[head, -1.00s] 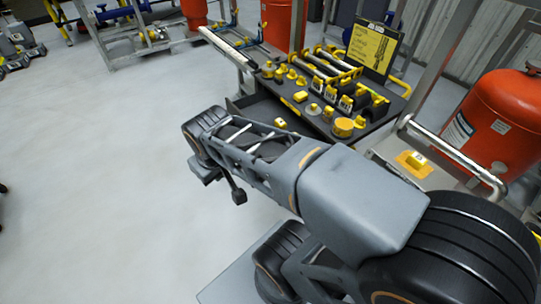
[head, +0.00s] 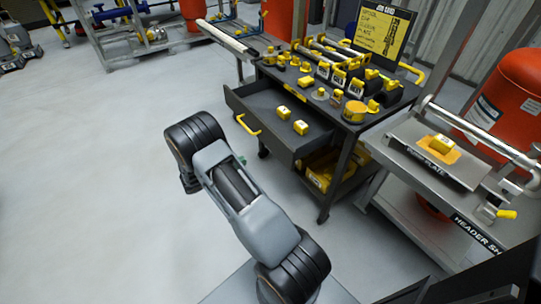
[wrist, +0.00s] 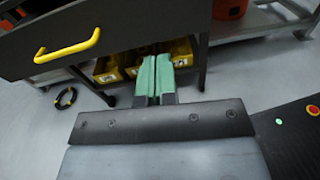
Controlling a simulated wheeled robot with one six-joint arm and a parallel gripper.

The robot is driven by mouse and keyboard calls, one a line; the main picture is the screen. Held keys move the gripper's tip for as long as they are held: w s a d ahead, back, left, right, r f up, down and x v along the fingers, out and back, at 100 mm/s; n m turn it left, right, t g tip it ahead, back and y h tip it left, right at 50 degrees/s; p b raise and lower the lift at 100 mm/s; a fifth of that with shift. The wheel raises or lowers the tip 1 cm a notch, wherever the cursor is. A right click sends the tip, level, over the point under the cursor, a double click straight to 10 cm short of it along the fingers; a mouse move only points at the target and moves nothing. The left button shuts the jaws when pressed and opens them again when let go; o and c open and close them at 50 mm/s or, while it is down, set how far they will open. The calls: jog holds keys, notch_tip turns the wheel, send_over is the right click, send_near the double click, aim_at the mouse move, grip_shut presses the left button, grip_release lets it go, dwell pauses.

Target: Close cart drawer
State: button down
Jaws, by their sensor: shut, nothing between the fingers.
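The dark tool cart (head: 345,140) stands right of centre in the head view. Its drawer (head: 290,148) is pulled out to the left, with two yellow blocks (head: 300,127) inside and a yellow handle (head: 248,126) on its front. In the wrist view the dark drawer front (wrist: 110,22) and yellow handle (wrist: 67,48) are at the upper left. Contact cannot be told. The head view mostly hides the gripper behind my arm.
Yellow bins (head: 322,172) sit on the cart's lower shelf. Tools and yellow fittings cover its top. A metal bench (head: 425,160) with an orange tank (head: 505,105) is at right. Open grey floor (head: 90,170) lies left.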

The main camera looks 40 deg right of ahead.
aim_at(276, 147)
jog(key=shift+n+t+h, duration=0.4)
jog(key=shift+n, duration=0.1)
jog(key=d, duration=0.4)
jog(key=s+d+f, duration=0.1)
jog(key=d, duration=0.4)
jog(key=d+f, duration=0.1)
jog(key=d, duration=0.4)
jog(key=shift+s+f, duration=0.1)
jog(key=shift+s, duration=0.05)
